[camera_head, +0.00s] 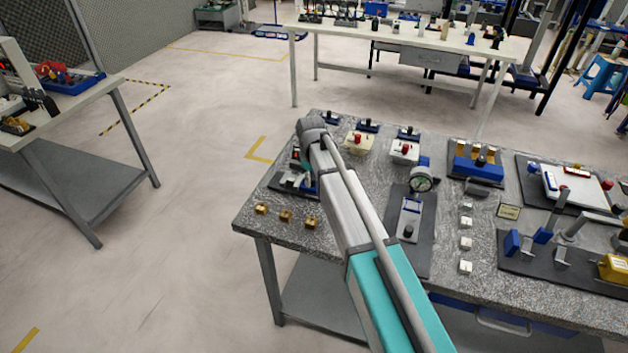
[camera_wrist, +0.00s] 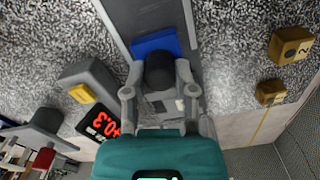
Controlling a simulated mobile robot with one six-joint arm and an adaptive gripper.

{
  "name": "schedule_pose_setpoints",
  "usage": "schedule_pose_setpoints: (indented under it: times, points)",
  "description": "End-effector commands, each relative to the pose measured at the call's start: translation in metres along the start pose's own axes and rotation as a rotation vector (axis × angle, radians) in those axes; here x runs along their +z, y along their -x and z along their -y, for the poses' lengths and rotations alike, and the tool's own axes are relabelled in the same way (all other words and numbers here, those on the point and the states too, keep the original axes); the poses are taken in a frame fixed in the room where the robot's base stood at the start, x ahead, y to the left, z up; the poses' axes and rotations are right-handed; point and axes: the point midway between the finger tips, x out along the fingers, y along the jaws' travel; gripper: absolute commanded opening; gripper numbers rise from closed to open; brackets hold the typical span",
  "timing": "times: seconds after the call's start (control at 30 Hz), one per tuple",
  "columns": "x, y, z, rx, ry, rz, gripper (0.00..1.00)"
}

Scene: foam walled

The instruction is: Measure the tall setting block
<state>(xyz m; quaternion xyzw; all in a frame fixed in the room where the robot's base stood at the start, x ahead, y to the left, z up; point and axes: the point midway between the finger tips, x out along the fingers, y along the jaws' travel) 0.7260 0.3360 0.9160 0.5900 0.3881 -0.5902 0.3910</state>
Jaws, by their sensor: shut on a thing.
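In the wrist view my gripper (camera_wrist: 159,76) is shut on a black round knob (camera_wrist: 158,66), with one finger on either side. The knob stands in front of a blue part (camera_wrist: 156,42) on a grey rail or plate (camera_wrist: 150,12). Beside it is a grey housing with a yellow button (camera_wrist: 81,94) and a display (camera_wrist: 101,125) with red digits, partly hidden. Two brass blocks (camera_wrist: 291,47) (camera_wrist: 270,92) lie to the right; one shows a 2. In the head view three brass blocks (camera_head: 285,216) stand at the table's left front. I cannot tell which block is the tall one.
My arm hides much of the device (camera_head: 283,183) at the table's left end. A dial gauge stand (camera_head: 421,181), small silver blocks (camera_head: 466,244) and blue fixtures (camera_head: 478,167) occupy the granite table (camera_head: 340,262). Open floor lies to its left.

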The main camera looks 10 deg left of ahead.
Motion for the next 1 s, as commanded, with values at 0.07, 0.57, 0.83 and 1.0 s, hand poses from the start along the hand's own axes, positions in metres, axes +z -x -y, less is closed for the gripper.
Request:
schedule_pose_setpoints:
  times: [0.07, 0.57, 0.83, 1.0]
  points:
    - [-0.0018, 0.0, 0.0002, -0.003, 0.0, -0.006, 0.01]
    - [0.0038, -0.0001, -0.005, -0.004, -0.01, -0.005, 0.7]
    - [0.0045, -0.0001, -0.0052, -0.004, -0.011, -0.004, 0.7]
    - [0.0046, 0.002, -0.0052, -0.004, -0.011, -0.003, 0.7]
